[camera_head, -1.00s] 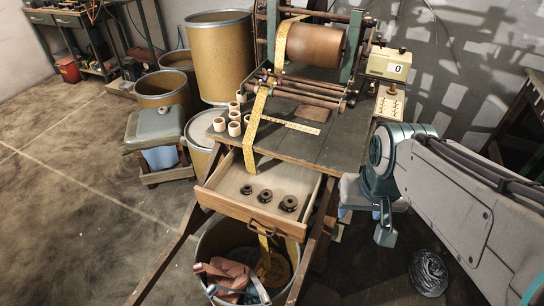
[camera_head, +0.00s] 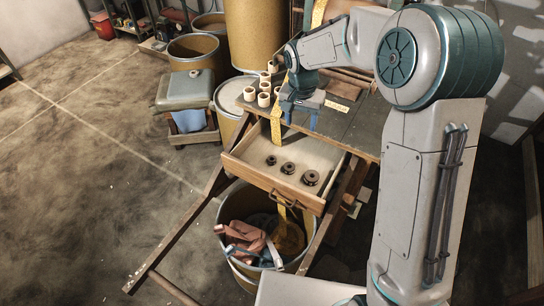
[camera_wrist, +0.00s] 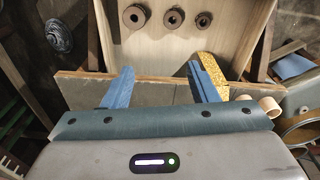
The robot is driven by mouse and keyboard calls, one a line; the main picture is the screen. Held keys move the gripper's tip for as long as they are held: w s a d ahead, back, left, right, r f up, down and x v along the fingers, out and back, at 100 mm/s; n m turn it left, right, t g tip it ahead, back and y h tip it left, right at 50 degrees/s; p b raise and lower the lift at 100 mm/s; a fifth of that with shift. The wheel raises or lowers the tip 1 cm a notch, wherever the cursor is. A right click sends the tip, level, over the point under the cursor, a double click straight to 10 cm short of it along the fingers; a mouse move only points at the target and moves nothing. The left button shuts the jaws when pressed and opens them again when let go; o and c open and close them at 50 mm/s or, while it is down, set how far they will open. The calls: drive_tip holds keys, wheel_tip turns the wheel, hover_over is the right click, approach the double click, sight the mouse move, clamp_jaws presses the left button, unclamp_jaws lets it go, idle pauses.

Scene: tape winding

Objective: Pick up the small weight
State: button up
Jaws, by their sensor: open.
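Three dark round weights sit in a row in the open wooden drawer (camera_head: 253,160). The small weight (camera_head: 271,160) is leftmost in the head view; in the wrist view it is rightmost (camera_wrist: 204,20). The middle weight (camera_head: 288,168) and the large weight (camera_head: 310,177) lie beside it. My gripper (camera_head: 296,120) points down over the table edge behind the drawer. Its blue fingers are apart and empty, as the wrist view also shows (camera_wrist: 160,72). It is apart from all the weights.
The dark table (camera_head: 365,130) stands behind the drawer, with several pale rings (camera_head: 263,99) at its left. A bin (camera_head: 240,268) of scraps stands below. The drawer floor around the weights is clear.

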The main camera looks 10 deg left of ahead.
drive_tip(key=w+a+f+m, duration=0.1)
drive_tip(key=w+a+f, duration=0.2)
drive_tip(key=a+f, duration=0.5)
drive_tip(key=p, duration=0.2)
hover_over(272, 160)
drive_tip(key=shift+g, duration=0.4)
drive_tip(key=f, duration=0.8)
drive_tip(key=shift+s+f, duration=0.2)
drive_tip(key=shift+f, duration=0.1)
drive_tip(key=shift+w+d+f+p, duration=0.1)
drive_tip(key=shift+f+p, duration=0.9)
drive_tip(key=shift+f, duration=1.65)
drive_tip(key=shift+c, duration=0.3)
drive_tip(key=c, duration=1)
